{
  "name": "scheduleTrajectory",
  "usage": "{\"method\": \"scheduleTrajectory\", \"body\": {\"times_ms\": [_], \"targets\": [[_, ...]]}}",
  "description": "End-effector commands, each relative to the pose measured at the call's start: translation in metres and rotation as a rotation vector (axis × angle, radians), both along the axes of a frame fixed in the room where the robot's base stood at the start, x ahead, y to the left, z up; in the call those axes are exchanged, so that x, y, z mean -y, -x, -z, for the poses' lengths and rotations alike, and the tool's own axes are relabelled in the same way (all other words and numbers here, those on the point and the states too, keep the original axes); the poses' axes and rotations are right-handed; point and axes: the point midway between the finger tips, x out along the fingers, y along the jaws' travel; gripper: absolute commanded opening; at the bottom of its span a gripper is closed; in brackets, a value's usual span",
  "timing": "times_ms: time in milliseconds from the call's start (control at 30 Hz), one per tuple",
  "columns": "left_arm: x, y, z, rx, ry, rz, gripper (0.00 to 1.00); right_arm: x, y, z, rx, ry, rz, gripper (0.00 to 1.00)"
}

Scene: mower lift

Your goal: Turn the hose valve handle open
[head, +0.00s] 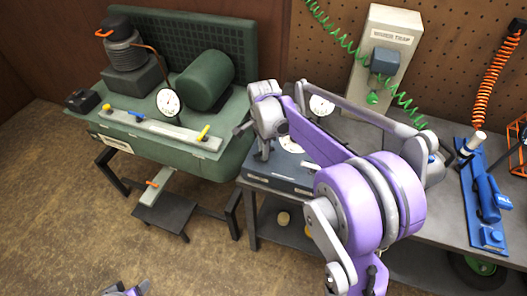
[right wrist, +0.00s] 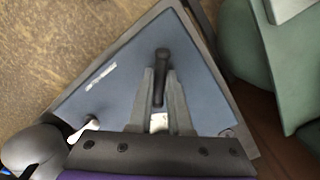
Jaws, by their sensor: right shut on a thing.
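My right gripper (right wrist: 160,84) is shut on a dark, rounded handle (right wrist: 163,58) in the right wrist view. The handle stands over the flat face of a blue-grey box (right wrist: 105,95), with one finger on each side. In the head view my right gripper (head: 262,150) points down at this box (head: 276,178), which sits on the left end of the grey bench. The handle cannot be made out there. A small part of my left arm's end (head: 126,289) shows at the bottom edge; its fingers cannot be made out.
A green compressor (head: 165,100) with a gauge and yellow levers stands to the left. An orange lever (head: 152,184) sits low beside it. The bench (head: 430,190) holds a blue tool tray (head: 470,200). Green and orange coiled hoses hang behind. Open floor lies at the left front.

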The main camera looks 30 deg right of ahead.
Motion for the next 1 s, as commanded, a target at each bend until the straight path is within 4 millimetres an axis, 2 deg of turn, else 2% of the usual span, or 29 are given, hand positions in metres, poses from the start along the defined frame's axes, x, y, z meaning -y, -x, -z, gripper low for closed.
{"method": "scheduleTrajectory", "body": {"times_ms": [600, 1000], "targets": [[0.000, 0.004, 0.012, -0.007, 0.000, 0.000, 0.53, 0.001, 0.000, 0.000, 0.001, 0.002, -0.577, 0.00], [0.000, 0.005, 0.015, -0.009, 0.000, 0.000, 0.53, 0.001, -0.001, 0.000, 0.001, 0.001, -0.853, 0.00]]}}
